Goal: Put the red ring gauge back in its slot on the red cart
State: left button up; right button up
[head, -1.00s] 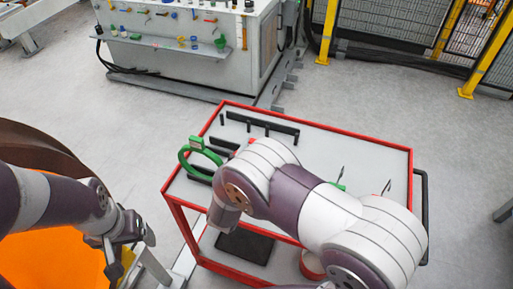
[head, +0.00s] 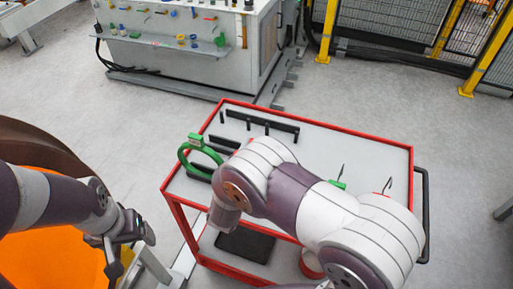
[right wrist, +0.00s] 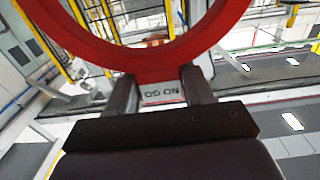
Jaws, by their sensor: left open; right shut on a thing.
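The red ring gauge (right wrist: 150,62) is large in the right wrist view. My right gripper (right wrist: 160,86) is shut on its lower edge, with a "NO GO" label (right wrist: 162,93) between the fingers. In the head view my right arm hides that gripper and most or all of the ring. The red cart (head: 345,155) has a grey top with black slotted holders (head: 262,122) at its back left. Which slot belongs to the red gauge I cannot tell. My left gripper (head: 128,232) is open and empty, left of the cart.
A green ring gauge (head: 183,155) stands upright at the cart's left edge. Small hooked tools (head: 340,178) stand on the cart's right part. A black mat (head: 245,246) lies on the lower shelf. A workbench (head: 190,50) stands behind, with clear floor between.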

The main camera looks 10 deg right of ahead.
jog(key=shift+f+b, duration=1.9)
jog(key=shift+f, duration=0.45)
jog(key=o, duration=1.2)
jog(key=b+v, duration=0.2)
jog(key=v, duration=1)
jog(key=shift+s+a+b, duration=0.15)
jog(key=shift+s+b, duration=0.15)
jog(key=shift+s, duration=0.05)
jog(key=shift+r, duration=0.1)
